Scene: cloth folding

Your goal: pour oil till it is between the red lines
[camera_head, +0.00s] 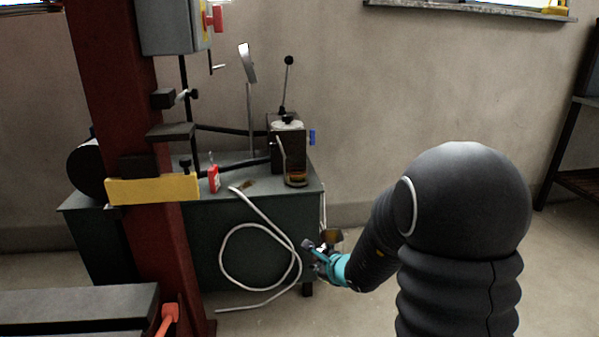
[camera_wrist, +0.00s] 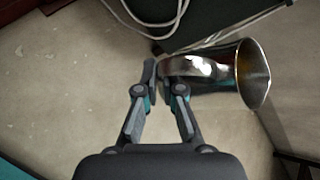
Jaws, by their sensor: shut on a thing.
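My gripper (camera_head: 316,252) is low in front of the right end of a green cabinet. In the wrist view my gripper (camera_wrist: 163,80) is shut on the handle side of a shiny metal jug (camera_wrist: 212,72). The jug's wide mouth faces right in that view, with a yellow-brown tint inside. In the head view the jug (camera_head: 331,237) is small and partly hidden by the gripper. A small clear container (camera_head: 296,177) with amber liquid low in it stands on the cabinet top beside a dark machine unit. Red lines on it are too small to make out.
The cabinet (camera_head: 240,225) bears the machine unit (camera_head: 287,145), a red bottle (camera_head: 213,178) and a lever. A white hose (camera_head: 250,228) loops down its front. A dark red column (camera_head: 160,230) stands at left. Floor right of the cabinet is clear.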

